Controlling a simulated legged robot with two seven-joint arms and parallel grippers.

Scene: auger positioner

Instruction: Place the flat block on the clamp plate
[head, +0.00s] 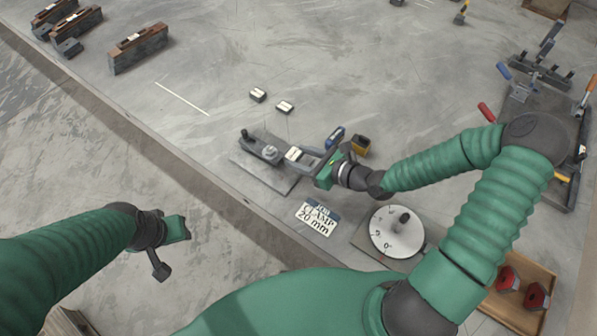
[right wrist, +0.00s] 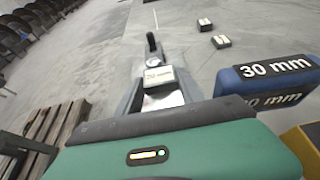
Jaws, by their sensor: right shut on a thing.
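A small flat block with a pale label (head: 293,154) is at the fingertips of my right gripper (head: 306,159), which is shut on it. It also shows in the right wrist view (right wrist: 158,76), in line with the clamp; its label is too small to read. The block is over or on the right part of the clamp, above the grey clamp plate (head: 266,177); I cannot tell whether it touches. The clamp has a dark upright handle (head: 244,134) at its left end. My left gripper (head: 180,229) is away at lower left, with its jaw opening unclear.
Two similar small blocks (head: 258,95) (head: 285,107) lie behind. A blue "30 mm" block (right wrist: 275,80) and a yellow block (head: 360,145) stand beside my right gripper. A "JOB CLAMP 20 mm" card (head: 317,217) and a white dial (head: 397,232) are in front.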

